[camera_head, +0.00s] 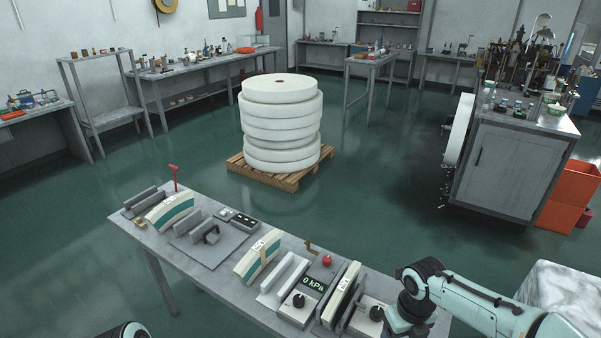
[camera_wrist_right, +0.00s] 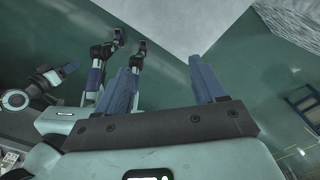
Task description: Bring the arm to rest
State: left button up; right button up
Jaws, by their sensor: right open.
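My right arm (camera_head: 470,300) comes in from the right in the head view, over the right end of the front worktable (camera_head: 205,285). Its gripper fingers are hard to make out there. In the right wrist view my right gripper (camera_wrist_right: 162,75) is open, its two dark blue fingers spread apart with nothing between them. Only a small rounded piece of my left arm (camera_head: 126,331) shows at the bottom edge of the head view. I cannot make out the left gripper.
The worktable carries a pressure box (camera_head: 315,285) reading 0 kPa, curved pieces (camera_head: 258,254) and several fixtures. A stack of white discs (camera_head: 281,125) stands on a pallet (camera_head: 236,163) beyond. A grey cabinet (camera_head: 510,165) and orange bins (camera_head: 567,195) stand right.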

jog(key=s+a+f+m+y, duration=0.25)
jog(key=a+f+m, duration=0.25)
jog(key=f+m, duration=0.5)
jog(key=s+a+f+m+y, duration=0.25)
jog(key=a+f+m, duration=0.25)
jog(key=f+m, duration=0.5)
pick_arm(q)
jog(key=shift+w, duration=0.3)
pick_arm(e)
jog(key=s+f+m+h, duration=0.1)
jog(key=s+f+m, duration=1.2)
jog(key=m, duration=0.9)
jog(key=shift+m, duration=0.4)
